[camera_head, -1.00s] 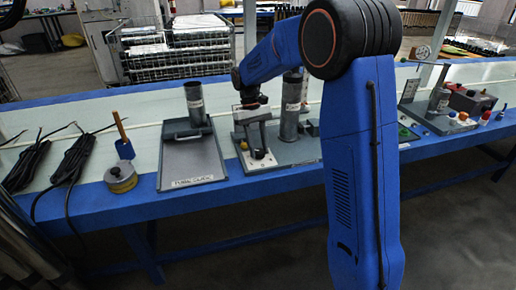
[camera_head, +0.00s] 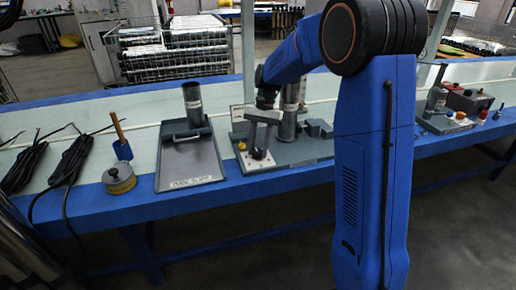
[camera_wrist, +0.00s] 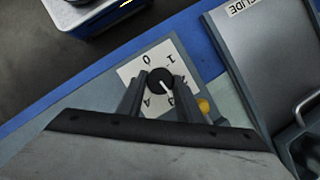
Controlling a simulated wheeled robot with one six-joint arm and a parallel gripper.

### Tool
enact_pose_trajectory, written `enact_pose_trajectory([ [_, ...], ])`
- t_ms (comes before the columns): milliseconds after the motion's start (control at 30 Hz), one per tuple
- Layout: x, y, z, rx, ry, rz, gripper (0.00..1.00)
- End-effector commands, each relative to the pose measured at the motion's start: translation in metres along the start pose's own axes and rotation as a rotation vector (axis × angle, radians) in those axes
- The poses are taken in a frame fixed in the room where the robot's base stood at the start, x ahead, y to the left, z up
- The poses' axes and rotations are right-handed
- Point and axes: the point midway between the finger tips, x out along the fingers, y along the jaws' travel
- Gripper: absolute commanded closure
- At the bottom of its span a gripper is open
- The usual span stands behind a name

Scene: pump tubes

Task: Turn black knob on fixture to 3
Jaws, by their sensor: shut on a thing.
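The black knob (camera_wrist: 160,81) sits on a white dial plate (camera_wrist: 131,72) of the fixture. Its white pointer line slants down and right in the wrist view, toward the numeral 3, partly covered by a finger. The numerals 0, 1 and 4 also show; 2 is hidden or unclear. My gripper (camera_wrist: 159,90) has one finger on each side of the knob and is shut on it.
A grey tray (camera_head: 190,166) with a dark upright tube (camera_head: 193,105) stands left of the fixture. Another tube (camera_head: 288,122) stands on the fixture close behind my gripper. A yellow round container (camera_head: 119,178) and black cables (camera_head: 72,165) lie farther left. The blue table edge (camera_head: 215,186) is in front.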

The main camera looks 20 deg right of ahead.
Motion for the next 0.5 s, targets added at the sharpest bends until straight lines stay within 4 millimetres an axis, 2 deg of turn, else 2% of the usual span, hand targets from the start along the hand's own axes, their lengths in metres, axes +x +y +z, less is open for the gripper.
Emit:
enact_pose_trajectory([
  [500,-0.0004,0.0007,-0.0003,0.101,0.002,-0.043,0.9],
])
